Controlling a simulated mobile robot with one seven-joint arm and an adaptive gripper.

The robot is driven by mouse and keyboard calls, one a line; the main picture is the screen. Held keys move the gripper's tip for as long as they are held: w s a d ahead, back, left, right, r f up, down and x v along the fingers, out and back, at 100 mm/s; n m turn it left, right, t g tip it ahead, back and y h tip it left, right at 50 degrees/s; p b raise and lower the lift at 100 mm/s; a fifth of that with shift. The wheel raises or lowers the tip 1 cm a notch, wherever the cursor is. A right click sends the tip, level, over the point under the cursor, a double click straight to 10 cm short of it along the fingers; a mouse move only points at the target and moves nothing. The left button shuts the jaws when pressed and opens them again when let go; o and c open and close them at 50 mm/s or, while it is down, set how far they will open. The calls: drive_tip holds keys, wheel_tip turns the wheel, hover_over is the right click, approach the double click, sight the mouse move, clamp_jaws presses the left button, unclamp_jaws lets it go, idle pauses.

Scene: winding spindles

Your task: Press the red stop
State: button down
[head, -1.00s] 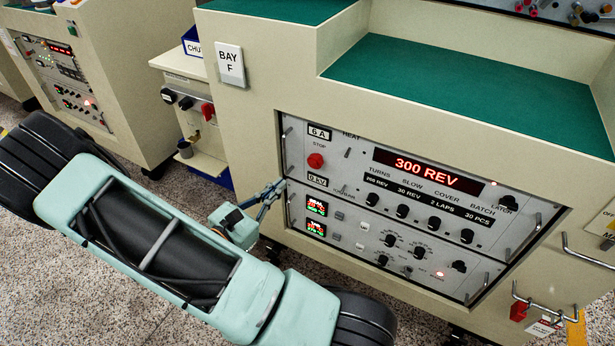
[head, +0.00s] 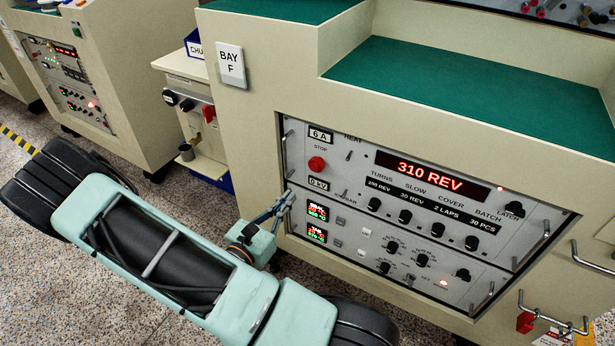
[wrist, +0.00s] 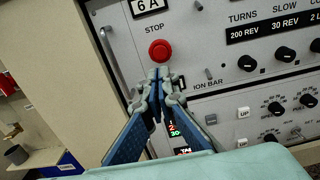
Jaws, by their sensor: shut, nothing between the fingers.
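The red stop (head: 316,164) is a round red button under the word STOP on the upper left of the grey control panel (head: 350,160). It also shows in the wrist view (wrist: 160,51), just beyond my fingertips. My gripper (head: 288,197) is shut and empty, below and to the left of the button in the head view. In the wrist view my gripper (wrist: 160,75) has its fingertips together just under the button. I cannot tell whether they touch it; a gap seems to show. The panel's red display (head: 430,174) reads 310 REV.
Metal handles (wrist: 112,62) stand out at the panel's left edge, close to my gripper. Black knobs (head: 374,204) and toggle switches lie to the right. A side cart (head: 188,105) stands left of the cabinet. Open floor lies at the lower left.

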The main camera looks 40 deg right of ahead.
sight(313, 167)
drive_tip(key=b+x, duration=0.2)
drive_tip(key=x, duration=0.7)
drive_tip(key=shift+w+d+f, duration=0.1)
drive_tip(key=shift+d, duration=0.2)
drive_tip(key=shift+w+d, duration=0.2)
drive_tip(key=shift+d, duration=0.2)
drive_tip(key=shift+w+d+r, duration=0.15)
drive_tip(key=shift+w+d, duration=0.05)
drive_tip(key=shift+d, duration=0.25)
drive_tip(key=shift+w+d+r, duration=0.1)
drive_tip(key=shift+w+d, duration=0.1)
drive_tip(key=shift+d, duration=0.25)
drive_tip(key=shift+a+p, duration=0.1)
drive_tip(key=shift+p, duration=0.2)
